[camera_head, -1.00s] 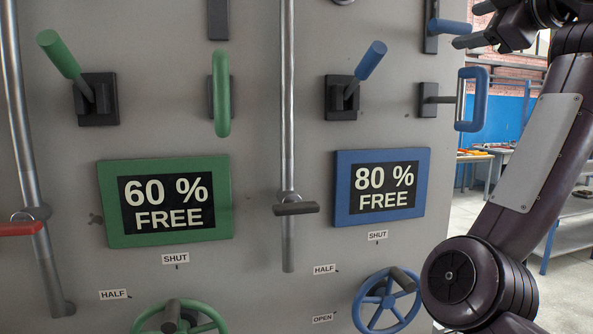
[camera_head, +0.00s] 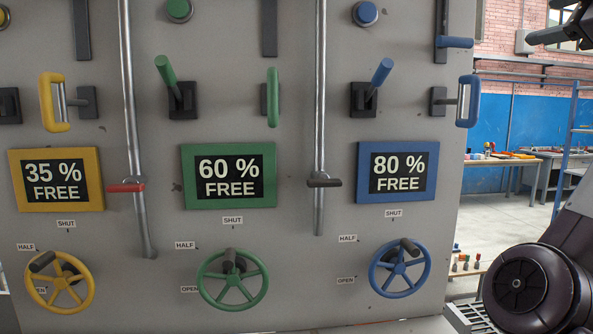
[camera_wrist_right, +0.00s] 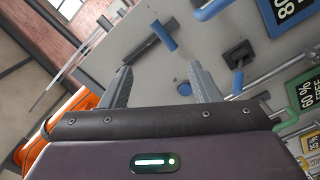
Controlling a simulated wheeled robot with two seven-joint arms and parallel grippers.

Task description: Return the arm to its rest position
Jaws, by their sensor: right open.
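My right arm (camera_head: 530,290) stands at the right edge of the head view, beside the panel. My right gripper (camera_head: 552,22) shows only partly at the top right corner, apart from the panel. In the right wrist view my right gripper (camera_wrist_right: 162,85) has its two grey fingers spread, with nothing between them. Beyond the fingers are a blue-ended lever (camera_wrist_right: 163,36) and a round blue knob (camera_wrist_right: 184,88) on the panel, tilted in this view. My left gripper is not in view.
The grey panel (camera_head: 330,265) carries yellow, green and blue displays, handles and handwheels. The blue loop handle (camera_head: 468,101) sticks out at its right edge. A workbench (camera_head: 525,158) and blue rack (camera_head: 568,140) stand behind. Something orange (camera_wrist_right: 65,118) shows left in the wrist view.

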